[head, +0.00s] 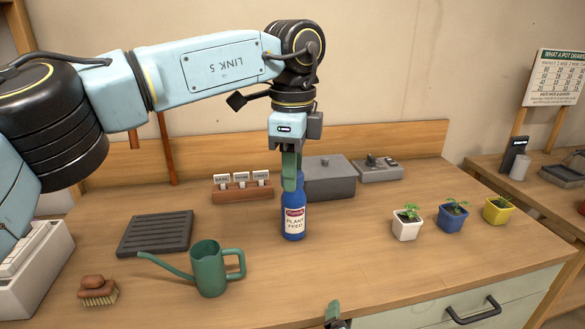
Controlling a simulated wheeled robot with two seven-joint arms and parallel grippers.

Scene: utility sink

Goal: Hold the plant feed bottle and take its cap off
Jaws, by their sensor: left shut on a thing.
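The blue plant feed bottle (294,222) with a white and red label is upright at the middle of the bench, and its base appears to rest on the wood. My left gripper (290,180) points straight down from above and is shut on the top part of the bottle. Its green fingers hide the bottle's top, so I cannot make out the cap. Only a small part of my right gripper (334,313) shows at the bottom edge, well in front of the bottle, and its opening cannot be told.
A green watering can (209,272) stands front left of the bottle, with a brush (99,292) and dark slatted tray (156,233) further left. A label rack (243,191) and grey box (330,180) are behind. Potted seedlings (451,219) stand right. Bench between is clear.

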